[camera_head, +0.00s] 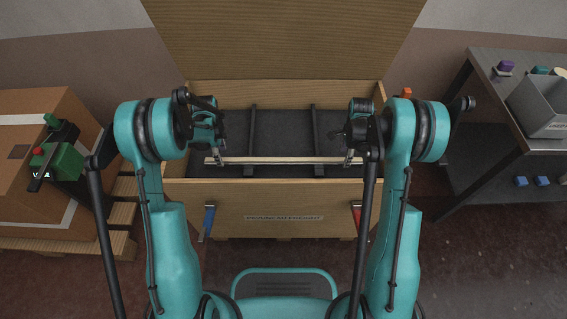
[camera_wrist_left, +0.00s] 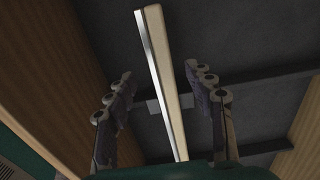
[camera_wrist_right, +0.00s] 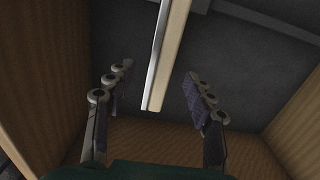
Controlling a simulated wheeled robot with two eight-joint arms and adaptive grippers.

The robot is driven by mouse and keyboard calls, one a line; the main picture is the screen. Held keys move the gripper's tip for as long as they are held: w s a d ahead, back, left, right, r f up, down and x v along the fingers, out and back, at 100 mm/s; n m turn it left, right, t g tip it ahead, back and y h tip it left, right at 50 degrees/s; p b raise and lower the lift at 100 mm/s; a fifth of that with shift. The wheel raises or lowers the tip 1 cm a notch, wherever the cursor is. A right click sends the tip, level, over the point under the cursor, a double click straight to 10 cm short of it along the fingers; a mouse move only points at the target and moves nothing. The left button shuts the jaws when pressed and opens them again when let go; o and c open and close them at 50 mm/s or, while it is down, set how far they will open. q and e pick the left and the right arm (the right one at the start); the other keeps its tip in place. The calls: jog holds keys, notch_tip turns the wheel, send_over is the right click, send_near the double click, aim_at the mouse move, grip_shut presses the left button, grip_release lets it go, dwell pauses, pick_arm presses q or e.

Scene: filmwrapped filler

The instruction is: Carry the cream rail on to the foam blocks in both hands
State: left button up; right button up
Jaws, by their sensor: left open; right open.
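The cream rail (camera_head: 285,160) lies level across the inside of an open wooden crate, near its front wall. My left gripper (camera_head: 214,154) is open at the rail's left end. In the left wrist view the rail (camera_wrist_left: 166,80) runs between the spread fingers without visible finger contact. My right gripper (camera_head: 350,157) is open at the right end. In the right wrist view the rail's end (camera_wrist_right: 152,104) shows between the open fingers, apart from both. Two dark bars (camera_head: 250,125) cross the crate floor; I cannot tell whether these are the foam blocks or whether the rail touches them.
The wooden crate (camera_head: 200,220) has its lid raised behind and walls close around both grippers. A cardboard box (camera_head: 25,105) on a pallet stands left. A dark bench (camera_head: 490,115) with a grey bin (camera_head: 545,118) stands right.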

aim_at(224, 161)
pick_arm(q)
notch_tip(224, 161, down, 6)
jog(key=shift+r, duration=0.15)
pick_arm(e)
notch_tip(224, 161, down, 6)
jog(key=shift+r, duration=0.15)
pick_arm(q)
grip_shut()
pick_arm(e)
grip_shut()
